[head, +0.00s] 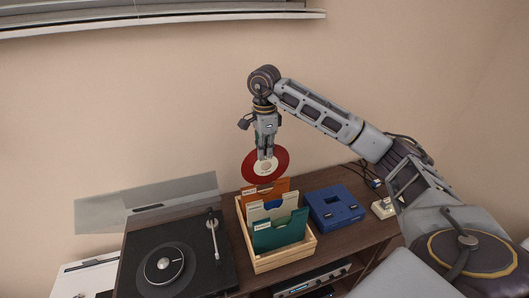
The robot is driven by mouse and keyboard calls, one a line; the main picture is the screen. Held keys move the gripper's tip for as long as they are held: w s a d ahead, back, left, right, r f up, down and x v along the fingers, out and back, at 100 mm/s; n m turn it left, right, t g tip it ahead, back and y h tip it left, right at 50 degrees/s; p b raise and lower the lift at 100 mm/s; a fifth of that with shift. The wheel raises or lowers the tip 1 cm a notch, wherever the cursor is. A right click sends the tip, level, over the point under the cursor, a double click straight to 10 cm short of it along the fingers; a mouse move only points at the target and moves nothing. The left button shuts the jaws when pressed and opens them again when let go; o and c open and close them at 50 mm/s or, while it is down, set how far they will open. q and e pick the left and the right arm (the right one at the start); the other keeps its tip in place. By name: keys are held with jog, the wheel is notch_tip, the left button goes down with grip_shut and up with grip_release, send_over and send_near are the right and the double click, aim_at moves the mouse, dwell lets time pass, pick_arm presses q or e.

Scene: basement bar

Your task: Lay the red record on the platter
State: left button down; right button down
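The red record (279,165) has a white centre label and hangs roughly upright above the record crate. My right gripper (265,157) comes down from above, its fingers at the record's upper part and label, and it appears shut on it. The turntable's black platter (148,279) lies at the lower left, with a round silver centre piece (163,265) and a tonearm (213,236) on its right side. The record is up and to the right of the platter, well apart from it. My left gripper is not in view.
A wooden crate (286,261) holding orange, cream and green sleeves stands right of the turntable. The turntable's clear lid (150,200) is raised behind it. A blue device (335,207) and a small white box (383,208) sit farther right on the dark cabinet.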

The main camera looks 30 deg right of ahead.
jog(key=shift+r, duration=0.1)
dwell(0.3)
notch_tip(320, 180, up, 13)
jog(key=p, duration=0.9)
dwell(1.4)
dwell(0.4)
